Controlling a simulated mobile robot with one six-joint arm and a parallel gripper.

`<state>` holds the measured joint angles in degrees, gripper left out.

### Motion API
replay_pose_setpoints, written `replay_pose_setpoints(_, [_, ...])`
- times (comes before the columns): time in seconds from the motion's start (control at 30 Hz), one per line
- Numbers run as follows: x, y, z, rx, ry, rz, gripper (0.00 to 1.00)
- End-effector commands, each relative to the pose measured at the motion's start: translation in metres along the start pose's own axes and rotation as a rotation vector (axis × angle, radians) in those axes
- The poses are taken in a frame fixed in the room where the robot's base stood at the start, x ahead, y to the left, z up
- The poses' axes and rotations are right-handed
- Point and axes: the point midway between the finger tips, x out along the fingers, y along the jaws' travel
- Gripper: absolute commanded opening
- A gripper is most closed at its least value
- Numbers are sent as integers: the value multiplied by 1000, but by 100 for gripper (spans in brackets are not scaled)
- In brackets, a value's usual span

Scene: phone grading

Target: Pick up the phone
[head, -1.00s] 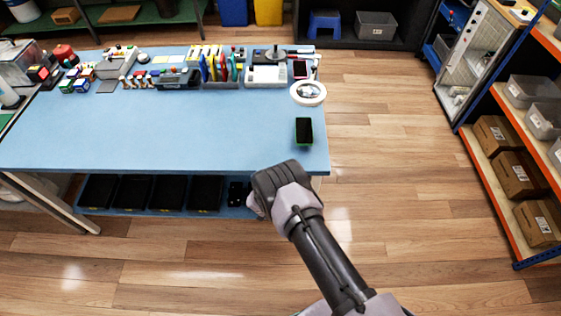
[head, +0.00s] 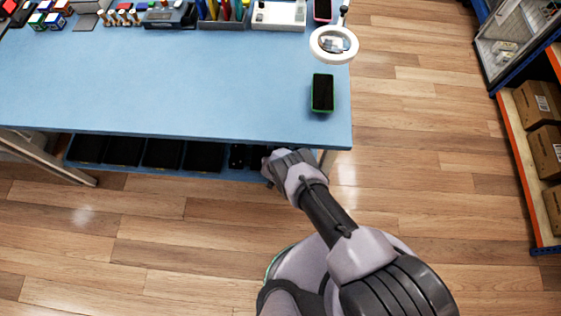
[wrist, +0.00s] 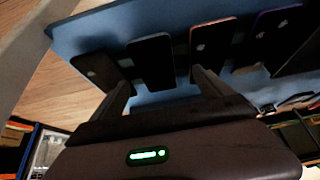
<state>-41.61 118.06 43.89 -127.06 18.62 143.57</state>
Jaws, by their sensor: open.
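A phone (head: 322,93) with a black screen and a green edge lies flat on the blue workbench (head: 200,95), near its right front corner in the head view. My gripper (head: 278,163) is in front of the bench's front edge, below and left of the phone in the picture, and apart from it. In the wrist view my gripper (wrist: 162,85) has its two dark fingers spread, with nothing held between them. I cannot make out the green-edged phone in the wrist view.
A white ring magnifier (head: 334,45) stands behind the phone. Several black trays (head: 163,154) sit on the shelf under the bench. Several dark flat slabs (wrist: 150,62) show past my fingers in the wrist view. Shelving with boxes (head: 540,150) stands right; the floor between is clear.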

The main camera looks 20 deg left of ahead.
Motion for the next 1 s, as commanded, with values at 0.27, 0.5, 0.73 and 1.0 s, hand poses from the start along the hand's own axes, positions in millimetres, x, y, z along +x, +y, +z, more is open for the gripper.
replay_pose_setpoints(0.27, [51, 8, -1, 2, 1, 0, 89])
replay_pose_setpoints(0.5, [51, 7, -5, 1, 0, 0, 89])
replay_pose_setpoints(0.73, [50, 7, -5, 1, 0, 0, 54])
replay_pose_setpoints(1.0, [51, 7, -5, 0, 0, 0, 15])
